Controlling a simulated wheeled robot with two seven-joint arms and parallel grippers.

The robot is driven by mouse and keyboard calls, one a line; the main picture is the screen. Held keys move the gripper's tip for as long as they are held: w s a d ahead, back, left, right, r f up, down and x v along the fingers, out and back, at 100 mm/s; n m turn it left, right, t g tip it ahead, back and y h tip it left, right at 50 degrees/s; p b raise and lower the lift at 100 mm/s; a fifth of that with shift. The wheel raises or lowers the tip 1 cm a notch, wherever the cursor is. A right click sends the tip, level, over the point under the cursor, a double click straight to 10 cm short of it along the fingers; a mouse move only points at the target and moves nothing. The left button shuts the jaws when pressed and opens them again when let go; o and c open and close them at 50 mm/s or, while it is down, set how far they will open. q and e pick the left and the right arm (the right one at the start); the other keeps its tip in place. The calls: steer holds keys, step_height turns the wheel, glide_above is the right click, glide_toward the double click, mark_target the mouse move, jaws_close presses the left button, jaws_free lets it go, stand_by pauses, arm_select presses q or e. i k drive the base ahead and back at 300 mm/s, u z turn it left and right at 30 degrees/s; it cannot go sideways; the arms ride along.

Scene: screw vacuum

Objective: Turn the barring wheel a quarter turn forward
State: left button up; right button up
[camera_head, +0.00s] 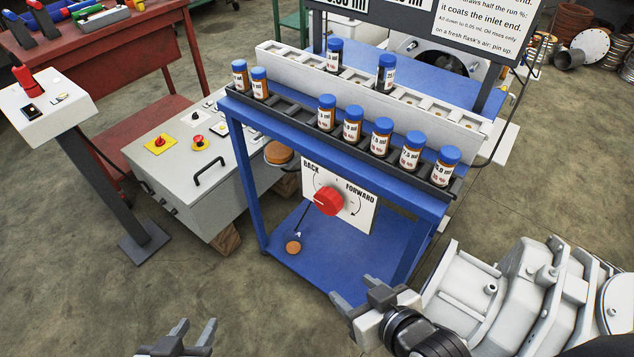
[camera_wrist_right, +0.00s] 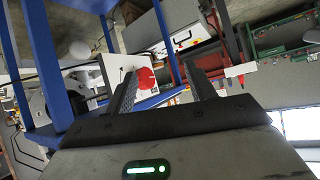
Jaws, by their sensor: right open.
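The barring wheel is a red knob (camera_head: 328,201) on a white panel (camera_head: 352,216) marked BACK on the left and FORWARD on the right. The panel is on the front of a blue stand. In the right wrist view the red wheel (camera_wrist_right: 146,78) shows between the fingers, beyond them. My right gripper (camera_head: 355,292) is open and empty, below and to the right of the wheel and apart from it. My left gripper (camera_head: 196,327) is open and empty at the bottom edge of the head view, far from the wheel.
A blue stand (camera_head: 398,190) carries several blue-capped bottles (camera_head: 382,138) in a dark rack above the wheel. A grey control box (camera_head: 205,160) is at left. Open floor (camera_head: 200,285) lies in front.

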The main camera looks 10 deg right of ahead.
mark_target(327, 199)
steer(key=u, duration=1.65)
steer(key=i, duration=1.7)
steer(key=z, duration=2.9)
